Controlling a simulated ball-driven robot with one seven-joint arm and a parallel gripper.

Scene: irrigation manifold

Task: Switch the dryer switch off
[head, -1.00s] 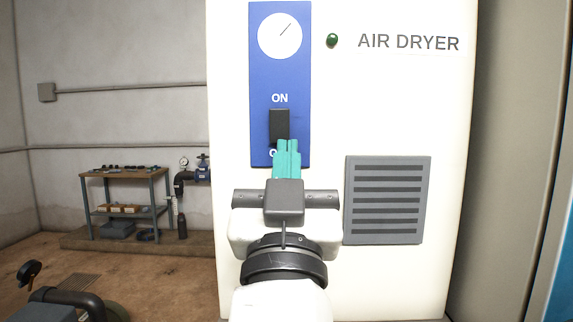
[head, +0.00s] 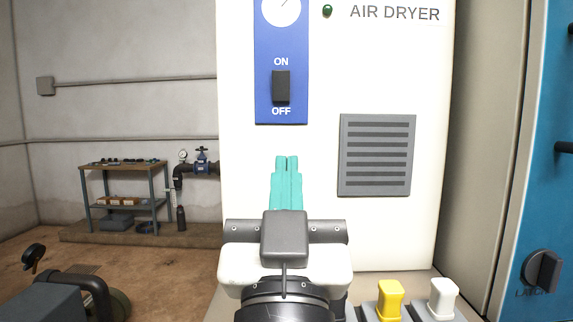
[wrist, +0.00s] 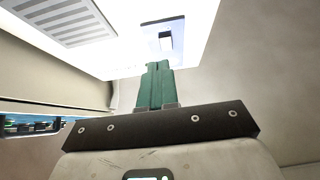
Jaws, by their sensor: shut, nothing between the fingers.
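The dryer switch (head: 281,86) is a black rocker on a blue panel (head: 267,48), with ON printed above it and OFF below, on the white air dryer (head: 385,75). The head view does not clearly show which way the rocker is tipped. My gripper (head: 287,158) has teal fingers held shut and empty. In the head view its tips appear below the switch and the panel, apart from them. In the wrist view the fingers (wrist: 158,66) point toward the white front, and the panel with the switch (wrist: 166,40) lies beyond the tips.
A dark green lamp (head: 327,11) sits beside the AIR DRYER lettering. A grey vent (head: 376,155) is right of the panel. Yellow (head: 390,299) and white (head: 441,298) pieces stand at the lower right, near a blue cabinet (head: 545,190). A workbench (head: 123,195) stands at the left.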

